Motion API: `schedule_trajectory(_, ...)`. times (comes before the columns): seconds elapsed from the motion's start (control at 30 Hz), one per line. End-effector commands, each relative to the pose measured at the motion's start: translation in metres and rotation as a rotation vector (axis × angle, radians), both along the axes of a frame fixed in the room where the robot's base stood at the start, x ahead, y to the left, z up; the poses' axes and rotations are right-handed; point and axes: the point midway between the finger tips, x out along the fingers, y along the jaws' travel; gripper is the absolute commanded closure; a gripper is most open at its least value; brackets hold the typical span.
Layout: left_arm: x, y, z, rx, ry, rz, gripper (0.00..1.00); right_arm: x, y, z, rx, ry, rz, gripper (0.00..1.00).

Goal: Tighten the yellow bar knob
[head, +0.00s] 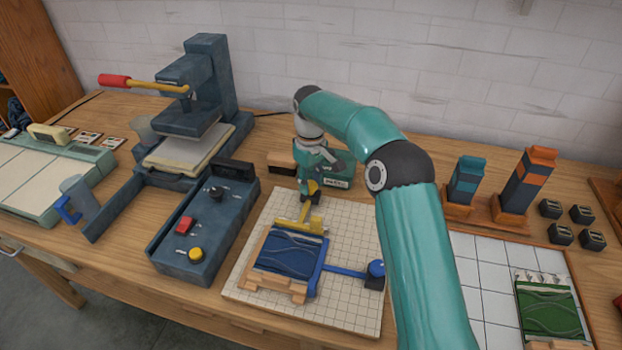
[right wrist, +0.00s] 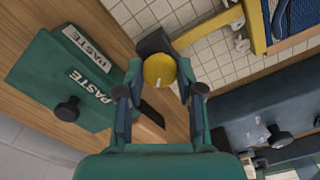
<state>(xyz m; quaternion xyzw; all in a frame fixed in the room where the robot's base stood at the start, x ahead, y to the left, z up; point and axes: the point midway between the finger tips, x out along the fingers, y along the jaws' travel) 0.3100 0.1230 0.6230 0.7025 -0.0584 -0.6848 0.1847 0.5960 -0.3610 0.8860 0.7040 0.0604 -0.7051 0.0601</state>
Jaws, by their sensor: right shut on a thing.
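The yellow bar (head: 298,224) lies across the far edge of a wooden frame (head: 278,284) with a blue panel in it. The yellow bar knob (head: 313,187) shows at the bar's far end. My right gripper (head: 311,178) reaches down to it from above and behind. In the right wrist view the round yellow knob (right wrist: 160,70) sits between the fingertips of my right gripper (right wrist: 160,83), which is shut on it. A dark block (right wrist: 154,42) shows beside the knob. My left gripper is not in view.
A blue bar with a blue knob (head: 376,268) runs along the frame's right side. A gridded board (head: 345,315) lies under the frame. A green paste box (head: 340,178) stands close behind my right gripper. A dark control box (head: 205,225) stands at left. My right arm covers the right-centre.

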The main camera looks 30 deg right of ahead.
Motion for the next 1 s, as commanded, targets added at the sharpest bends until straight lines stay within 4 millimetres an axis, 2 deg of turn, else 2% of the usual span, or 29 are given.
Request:
schedule_trajectory(0.4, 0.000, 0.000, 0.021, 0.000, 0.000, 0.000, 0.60, 0.001, 0.000, 0.003, -0.001, -0.004, -0.366, 0.98)
schedule_trajectory(1.0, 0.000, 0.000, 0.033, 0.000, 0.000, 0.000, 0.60, 0.002, 0.000, 0.002, 0.001, -0.006, -0.935, 0.98)
